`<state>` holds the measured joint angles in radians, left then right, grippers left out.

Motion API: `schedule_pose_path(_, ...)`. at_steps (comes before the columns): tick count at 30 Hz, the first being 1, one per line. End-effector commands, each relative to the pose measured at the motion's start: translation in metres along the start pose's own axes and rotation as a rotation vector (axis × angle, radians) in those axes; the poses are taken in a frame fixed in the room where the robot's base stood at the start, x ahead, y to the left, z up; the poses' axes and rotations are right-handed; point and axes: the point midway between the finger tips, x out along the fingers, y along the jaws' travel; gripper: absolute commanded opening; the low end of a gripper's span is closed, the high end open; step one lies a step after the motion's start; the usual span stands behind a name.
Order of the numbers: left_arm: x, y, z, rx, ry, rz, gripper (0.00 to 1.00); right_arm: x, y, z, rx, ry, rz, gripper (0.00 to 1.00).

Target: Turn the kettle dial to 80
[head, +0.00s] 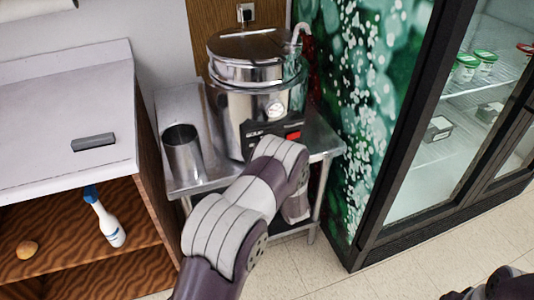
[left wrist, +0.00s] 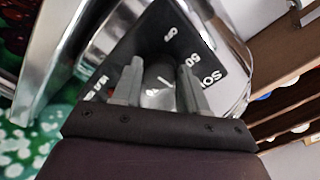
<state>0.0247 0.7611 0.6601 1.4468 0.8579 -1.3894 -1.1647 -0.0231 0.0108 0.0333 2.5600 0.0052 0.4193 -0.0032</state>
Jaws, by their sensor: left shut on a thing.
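The kettle (head: 225,108) is a shiny steel pot with a lid, standing on a small steel table. Its dark front panel (head: 250,133) carries a red-lit part (head: 294,135). My left arm reaches up to this panel and hides the dial and most of the gripper in the head view. In the left wrist view, my left gripper (left wrist: 158,88) is shut on the dial (left wrist: 158,75), one finger on each side. White markings ring the dial on the black panel (left wrist: 205,50). The dial's pointer and setting cannot be read clearly.
A steel cup (head: 183,153) stands on the steel table (head: 190,183), left of the kettle. A glass-door fridge (head: 425,140) is at right. Part of my right arm shows bottom right.

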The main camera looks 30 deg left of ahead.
Motion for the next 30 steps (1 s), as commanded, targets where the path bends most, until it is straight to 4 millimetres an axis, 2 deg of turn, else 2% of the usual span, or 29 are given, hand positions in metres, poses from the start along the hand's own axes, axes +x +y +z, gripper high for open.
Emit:
schedule_pose_path(9,-0.0003,0.0001,0.0009,0.082,-0.002,0.002,0.12,-0.0054,0.0000,-0.0006,0.000,0.000,0.000,0.43)
schedule_pose_path(23,-0.0002,0.0003,0.0011,0.090,-0.002,0.002,0.12,-0.0055,0.0000,-0.0006,0.000,0.000,0.000,0.43)
schedule_pose_path(24,-0.0002,0.0003,0.0011,0.090,-0.002,0.002,0.56,-0.0055,0.0000,-0.0006,0.000,0.000,0.000,0.43)
schedule_pose_path(25,-0.0002,0.0003,0.0010,0.090,-0.002,0.002,0.65,-0.0055,0.0000,-0.0006,0.000,0.000,0.000,0.43)
schedule_pose_path(30,-0.0001,-0.0001,0.0005,0.089,-0.001,0.001,0.67,-0.0056,0.0000,-0.0006,0.000,0.000,0.000,0.43)
